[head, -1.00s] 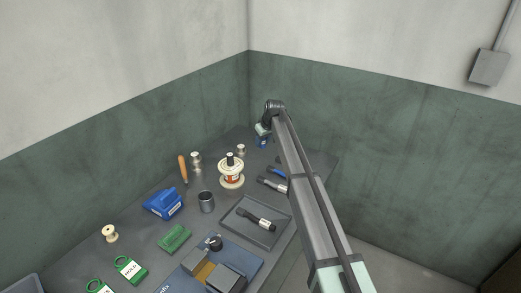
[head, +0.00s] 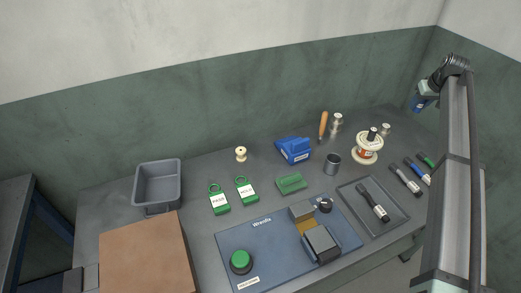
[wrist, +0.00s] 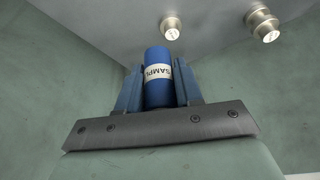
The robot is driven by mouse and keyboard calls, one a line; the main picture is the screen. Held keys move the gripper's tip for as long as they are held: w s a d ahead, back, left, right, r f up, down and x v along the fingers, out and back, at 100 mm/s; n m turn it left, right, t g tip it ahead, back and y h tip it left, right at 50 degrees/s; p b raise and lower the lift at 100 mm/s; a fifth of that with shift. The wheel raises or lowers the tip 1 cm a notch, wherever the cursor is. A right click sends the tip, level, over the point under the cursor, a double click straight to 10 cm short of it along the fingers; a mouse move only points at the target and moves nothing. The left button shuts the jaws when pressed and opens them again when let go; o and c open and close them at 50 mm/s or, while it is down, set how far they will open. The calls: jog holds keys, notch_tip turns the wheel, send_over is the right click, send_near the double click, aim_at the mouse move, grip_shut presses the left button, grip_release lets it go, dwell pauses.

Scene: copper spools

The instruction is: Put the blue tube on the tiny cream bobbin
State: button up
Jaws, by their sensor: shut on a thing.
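My gripper (head: 424,97) is raised at the far right, above the back right part of the bench. It is shut on the blue tube, which shows small in the head view (head: 417,104). In the wrist view the blue tube (wrist: 158,88) sits between the two fingers of my gripper (wrist: 158,68), with a white label reading "SAMPL" facing the camera; the end of the word is hidden. The tiny cream bobbin (head: 241,154) stands upright on the bench, left of centre, far from my gripper. Nothing is seen on it.
A larger cream spool (head: 367,156), metal spools (head: 336,122), an orange-handled tool (head: 323,124), a blue device (head: 294,150) and a grey cup (head: 332,164) stand between. A grey bin (head: 158,184) and brown box (head: 146,258) are left.

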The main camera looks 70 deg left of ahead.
jog(key=s+a, duration=0.9)
jog(key=s, duration=0.6)
jog(key=n+g, duration=0.1)
jog(key=n, duration=0.2)
send_over(241, 150)
notch_tip(241, 150, down, 4)
jog(key=shift+y, duration=0.3)
jog(key=shift+f, duration=5.5)
jog(key=shift+f, duration=0.1)
jog(key=o, duration=1.1)
